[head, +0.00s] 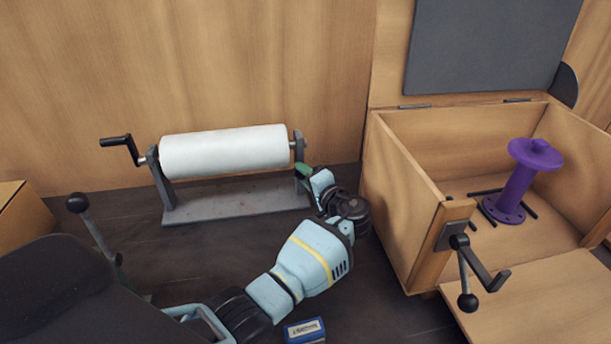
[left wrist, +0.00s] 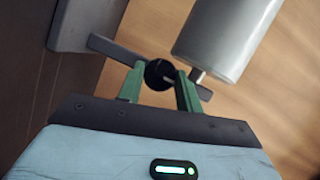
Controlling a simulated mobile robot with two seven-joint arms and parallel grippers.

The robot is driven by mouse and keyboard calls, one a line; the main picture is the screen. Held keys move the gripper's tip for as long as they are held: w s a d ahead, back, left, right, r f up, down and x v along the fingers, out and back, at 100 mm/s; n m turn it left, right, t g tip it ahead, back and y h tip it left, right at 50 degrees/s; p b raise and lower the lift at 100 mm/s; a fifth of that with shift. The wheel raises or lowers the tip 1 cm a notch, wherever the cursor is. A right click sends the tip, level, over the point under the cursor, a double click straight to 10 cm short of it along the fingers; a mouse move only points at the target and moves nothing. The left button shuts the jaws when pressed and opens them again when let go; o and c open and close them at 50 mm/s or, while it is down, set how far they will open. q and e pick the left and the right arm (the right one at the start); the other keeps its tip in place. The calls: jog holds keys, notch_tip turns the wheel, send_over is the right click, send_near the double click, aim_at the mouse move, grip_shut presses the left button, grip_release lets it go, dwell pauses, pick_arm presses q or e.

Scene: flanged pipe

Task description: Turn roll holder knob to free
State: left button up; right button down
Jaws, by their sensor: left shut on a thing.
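The roll holder (head: 240,201) is a grey metal stand with two uprights on the dark floor, bearing a white roll (head: 225,151). A black crank handle (head: 117,141) sticks out at its left end. My left gripper (head: 303,170) reaches the holder's right upright from the front. In the left wrist view, its green fingers (left wrist: 159,85) are shut on a round black knob (left wrist: 158,73), one finger on each side. The roll's end (left wrist: 228,38) is just above and right of the knob. In the head view the knob is hidden by the gripper. My right gripper is out of view.
An open wooden box (head: 408,205) stands right of my left arm, with a purple spool (head: 517,185) inside and a crank (head: 480,265) on its front corner. A blue box (head: 305,331) lies near the bottom edge. A ball-topped lever (head: 78,203) rises at the left.

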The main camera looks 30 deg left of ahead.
pick_arm(q)
jog(key=o, duration=1)
jog(key=v, duration=0.7)
jog(key=shift+s+d, duration=0.2)
jog(key=shift+d, duration=0.15)
